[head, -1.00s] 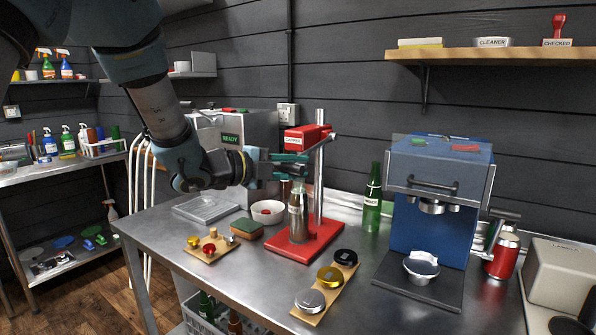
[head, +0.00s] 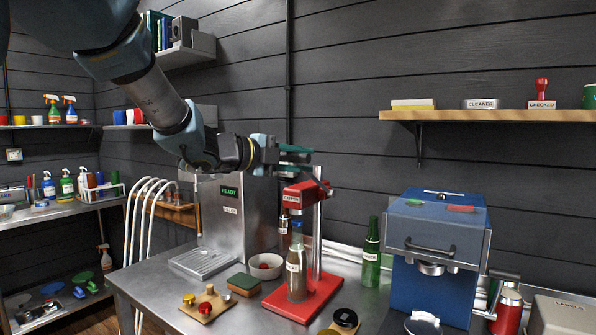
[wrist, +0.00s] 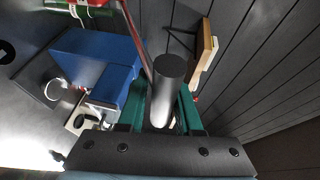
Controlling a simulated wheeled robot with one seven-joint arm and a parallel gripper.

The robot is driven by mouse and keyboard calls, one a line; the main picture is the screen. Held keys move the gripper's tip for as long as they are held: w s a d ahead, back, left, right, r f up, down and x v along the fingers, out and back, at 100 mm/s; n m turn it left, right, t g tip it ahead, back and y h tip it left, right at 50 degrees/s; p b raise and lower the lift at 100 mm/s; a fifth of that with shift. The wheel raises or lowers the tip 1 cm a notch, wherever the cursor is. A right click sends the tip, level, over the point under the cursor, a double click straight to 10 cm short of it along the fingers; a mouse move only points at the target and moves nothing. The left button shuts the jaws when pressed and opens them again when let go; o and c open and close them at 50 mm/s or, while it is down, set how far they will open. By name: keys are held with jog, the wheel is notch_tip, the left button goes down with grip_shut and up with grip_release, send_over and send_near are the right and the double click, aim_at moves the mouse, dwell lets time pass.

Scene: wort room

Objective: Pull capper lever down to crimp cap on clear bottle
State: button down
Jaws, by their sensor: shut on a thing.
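The red bottle capper (head: 306,196) stands on the bench, its head above the clear bottle (head: 297,258). The bottle is upright on the red base plate (head: 316,300), a white label on its front. My gripper (head: 297,154) is above the capper head. In the wrist view, my gripper's green fingers (wrist: 162,108) are shut around the dark round handle of the capper lever (wrist: 166,85). A thin red bar runs from it toward the upper left of that view.
A green bottle (head: 371,255) stands right of the capper, beside the blue machine (head: 436,245). A white bowl (head: 266,265), a sponge (head: 243,283) and a cap board (head: 208,303) lie to the left. The steel filler (head: 238,210) stands behind. A wooden shelf (head: 455,115) is on the wall.

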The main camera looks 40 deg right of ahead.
jog(key=shift+w+d+r, duration=0.2)
jog(key=shift+w+r, duration=0.1)
jog(key=shift+r, duration=0.15)
dwell(0.5)
jog(key=c, duration=0.7)
grip_release()
jog(key=shift+w+d, duration=0.1)
jog(key=shift+a, duration=0.5)
jog(key=a+b, duration=0.1)
jog(key=a, duration=0.2)
jog(key=a+r+b, duration=0.1)
jog(key=a, duration=0.2)
jog(key=w+a+b, duration=0.1)
jog(key=a, duration=0.2)
jog(key=shift+w+a+r+b, duration=0.1)
jog(key=shift+a+r+b, duration=0.2)
jog(key=shift+b, duration=0.1)
